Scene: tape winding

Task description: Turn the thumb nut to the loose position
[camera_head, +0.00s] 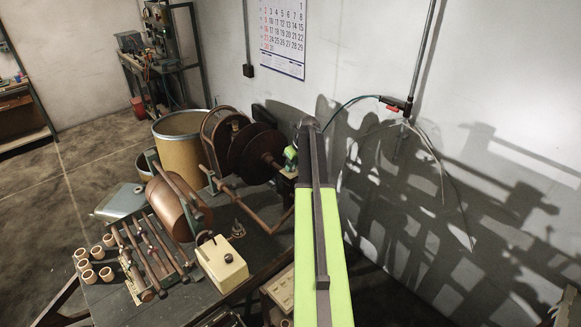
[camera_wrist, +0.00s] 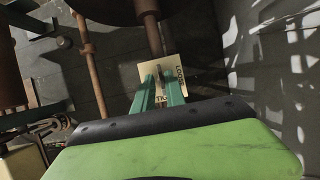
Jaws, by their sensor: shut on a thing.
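In the wrist view, a pale label plate (camera_wrist: 148,70) sits below the end of a brown shaft. Partly covered lettering shows on it, "LOO..." at its right side and "TIG..." near its lower edge. My gripper's (camera_wrist: 161,80) two teal fingers reach over the plate and are shut on the thumb nut (camera_wrist: 163,77). The nut shows only as a small dark piece between the fingertips, so its exact angle cannot be told.
The winder's dark discs (camera_head: 252,150) and brown shaft stand left of my gripper. A copper-coloured drum (camera_head: 178,207), a cream box (camera_head: 221,264) and several small cups (camera_head: 91,265) are on the bench. The wall (camera_head: 380,60) is close on the right, with a hanging hose.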

